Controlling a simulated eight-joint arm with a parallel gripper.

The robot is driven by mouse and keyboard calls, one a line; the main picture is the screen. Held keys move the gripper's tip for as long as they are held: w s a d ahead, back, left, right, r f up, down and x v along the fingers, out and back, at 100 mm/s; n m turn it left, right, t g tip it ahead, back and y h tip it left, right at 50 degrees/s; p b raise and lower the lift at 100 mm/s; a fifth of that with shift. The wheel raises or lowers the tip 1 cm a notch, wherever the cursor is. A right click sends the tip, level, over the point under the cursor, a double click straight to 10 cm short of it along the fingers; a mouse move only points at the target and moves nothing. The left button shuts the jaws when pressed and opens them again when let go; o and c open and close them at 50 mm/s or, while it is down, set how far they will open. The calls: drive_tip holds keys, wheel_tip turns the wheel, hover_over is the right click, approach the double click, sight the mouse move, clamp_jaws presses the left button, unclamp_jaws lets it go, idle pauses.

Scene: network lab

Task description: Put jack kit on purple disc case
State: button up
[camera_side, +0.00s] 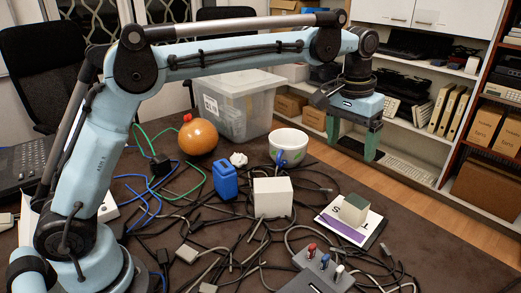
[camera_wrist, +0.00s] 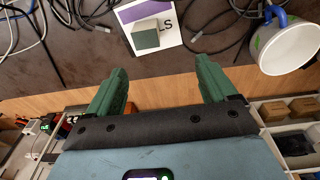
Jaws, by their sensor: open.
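The purple disc case (camera_side: 334,222) is a flat white square with a purple band and large dark letters. It lies on the right of the table in the side view, and near the top middle in the wrist view (camera_wrist: 170,36). A small box with a grey-green top, apparently the jack kit (camera_side: 355,208), sits on the case; it also shows in the wrist view (camera_wrist: 145,38). No label on it is readable. My gripper (camera_side: 351,150) is open and empty, raised well above and apart from both. Its green fingers show spread in the wrist view (camera_wrist: 162,68).
Shelves are behind.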

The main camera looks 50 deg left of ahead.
drive_tip(key=s+a+r+t, duration=0.2)
drive_tip(key=s+a+t, duration=0.1)
drive_tip(key=s+a, duration=0.65)
drive_tip(key=s+a+f+t, duration=0.3)
drive_tip(key=s+f, duration=0.4)
drive_tip(key=s, duration=0.4)
drive_tip(key=shift+s+f, duration=0.25)
drive_tip(key=shift+f, duration=0.15)
